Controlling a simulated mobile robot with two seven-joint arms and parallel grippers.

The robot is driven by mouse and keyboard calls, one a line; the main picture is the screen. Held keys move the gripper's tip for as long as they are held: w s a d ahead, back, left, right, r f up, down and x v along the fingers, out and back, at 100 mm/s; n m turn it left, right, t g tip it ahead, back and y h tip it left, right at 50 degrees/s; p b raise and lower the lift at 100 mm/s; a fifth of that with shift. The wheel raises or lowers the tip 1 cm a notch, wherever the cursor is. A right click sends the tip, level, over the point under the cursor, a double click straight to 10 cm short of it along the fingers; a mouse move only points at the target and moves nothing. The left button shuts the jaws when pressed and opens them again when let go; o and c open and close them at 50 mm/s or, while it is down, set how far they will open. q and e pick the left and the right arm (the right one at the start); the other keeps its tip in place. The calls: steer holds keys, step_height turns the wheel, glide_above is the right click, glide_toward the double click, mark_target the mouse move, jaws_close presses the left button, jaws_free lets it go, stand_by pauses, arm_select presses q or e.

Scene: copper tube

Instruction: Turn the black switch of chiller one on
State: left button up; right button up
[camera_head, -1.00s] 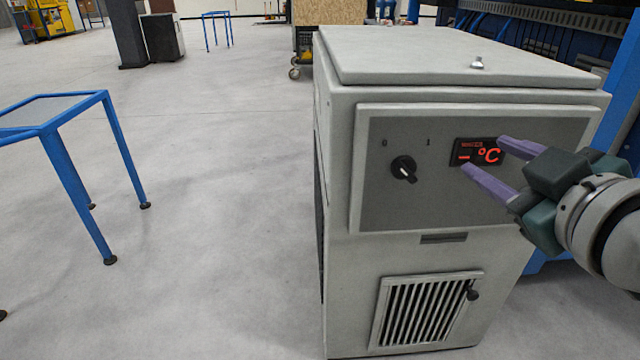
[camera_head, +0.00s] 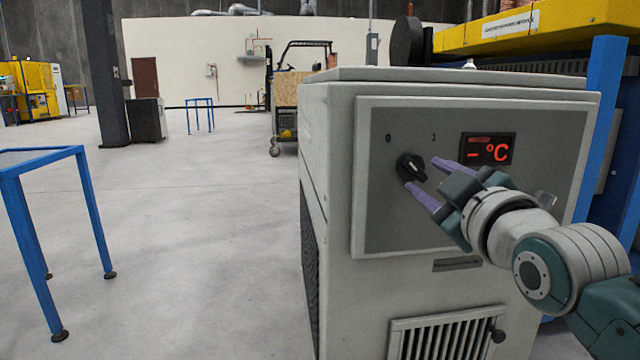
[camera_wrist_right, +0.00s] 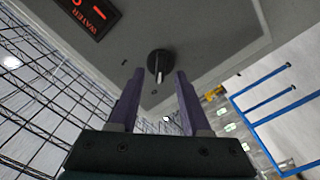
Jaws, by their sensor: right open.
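The chiller (camera_head: 330,130) is a grey cabinet with a dark grey front panel. Its black switch (camera_head: 410,167) is a round knob with a white line, below the marks 0 and 1. The line leans toward the upper left, on the 0 side. My right gripper (camera_head: 424,176) is open at the panel, its purple fingers pointing at the switch from the right. In the right wrist view, the switch (camera_wrist_right: 159,64) shows just beyond and between the open fingertips. I cannot tell whether they touch it. My left gripper is not in view.
A red-lit temperature display (camera_head: 487,149) is right of the switch, close above my right gripper. A vent grille (camera_head: 447,338) is low on the cabinet. A blue-framed table (camera_head: 40,160) stands at the left. The floor between them is clear.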

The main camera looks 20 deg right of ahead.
mark_target(414, 169)
steer(key=shift+b+x, duration=0.4)
steer(key=shift+x, duration=1)
steer(key=shift+c, duration=0.3)
jaws_close()
